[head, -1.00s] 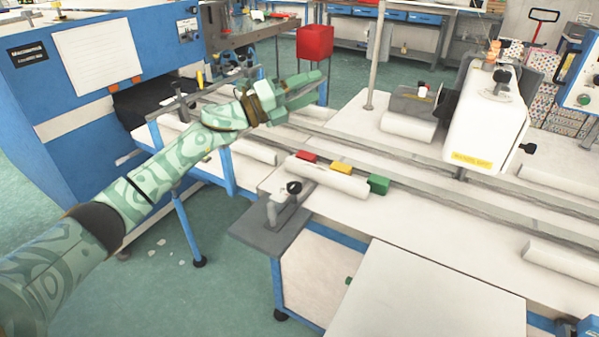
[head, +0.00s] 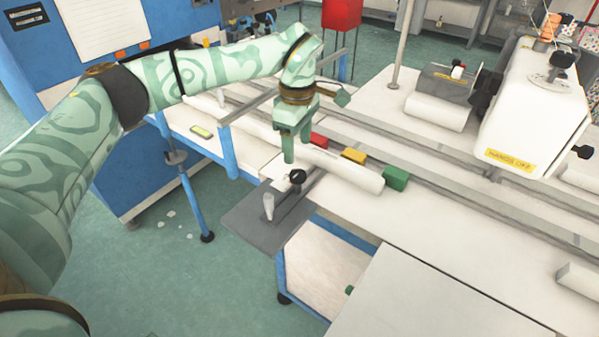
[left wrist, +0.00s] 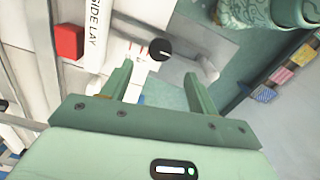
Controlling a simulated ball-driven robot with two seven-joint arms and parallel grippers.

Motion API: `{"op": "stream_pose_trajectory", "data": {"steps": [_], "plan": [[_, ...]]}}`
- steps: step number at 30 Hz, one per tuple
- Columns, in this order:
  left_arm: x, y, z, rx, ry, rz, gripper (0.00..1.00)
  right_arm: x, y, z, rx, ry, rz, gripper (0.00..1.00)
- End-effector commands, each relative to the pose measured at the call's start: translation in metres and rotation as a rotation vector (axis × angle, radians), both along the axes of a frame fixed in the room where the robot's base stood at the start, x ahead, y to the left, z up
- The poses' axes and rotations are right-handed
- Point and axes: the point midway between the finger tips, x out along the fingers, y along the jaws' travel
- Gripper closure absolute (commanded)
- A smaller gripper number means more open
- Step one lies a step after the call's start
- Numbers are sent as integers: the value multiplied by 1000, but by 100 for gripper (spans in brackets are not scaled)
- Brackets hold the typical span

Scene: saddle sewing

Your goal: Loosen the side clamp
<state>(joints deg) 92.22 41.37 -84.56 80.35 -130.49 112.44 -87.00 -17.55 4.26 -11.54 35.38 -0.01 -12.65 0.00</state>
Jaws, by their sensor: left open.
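The side clamp is a black round knob (head: 297,177) on a grey metal bar, with a light grey post (head: 268,206) beside it, at the table's left corner. My left gripper (head: 298,152) points down just above and behind the knob. It is open and empty. In the left wrist view the black knob (left wrist: 161,49) lies ahead of the gap between the two fingers, apart from both, and the grey post (left wrist: 201,63) lies to its right. My right gripper is not in view.
A white bar (head: 350,172) with red, yellow (head: 354,156) and green (head: 396,178) blocks lies right of the gripper; "SIDE LAY" lettering shows in the left wrist view. A grey plate (head: 252,232) juts out under the clamp. A white sewing head (head: 535,100) stands right.

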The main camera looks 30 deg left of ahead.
Motion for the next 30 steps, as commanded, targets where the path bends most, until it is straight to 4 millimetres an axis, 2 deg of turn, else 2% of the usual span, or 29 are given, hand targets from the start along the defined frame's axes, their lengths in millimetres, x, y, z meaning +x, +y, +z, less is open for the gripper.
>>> {"op": "stream_pose_trajectory", "data": {"steps": [1, 3, 9, 14, 23, 27, 28, 30], "plan": [[0, 0, -19, 0, 6, -1, 40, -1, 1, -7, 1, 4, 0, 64], [-1, 0, -36, -1, 5, 0, 40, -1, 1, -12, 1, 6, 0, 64], [0, 0, -69, -2, 2, 0, 40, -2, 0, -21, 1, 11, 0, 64], [0, 0, -81, -1, 0, 0, 40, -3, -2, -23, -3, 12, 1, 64], [0, 0, -81, -1, -2, 0, 40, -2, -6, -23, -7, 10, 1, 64], [0, 0, -81, -1, -2, 0, 79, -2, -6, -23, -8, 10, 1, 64], [0, -1, -81, -1, -2, 0, 85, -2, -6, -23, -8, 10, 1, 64], [0, -1, -81, -2, -2, 0, 85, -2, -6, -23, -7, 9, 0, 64]]}}
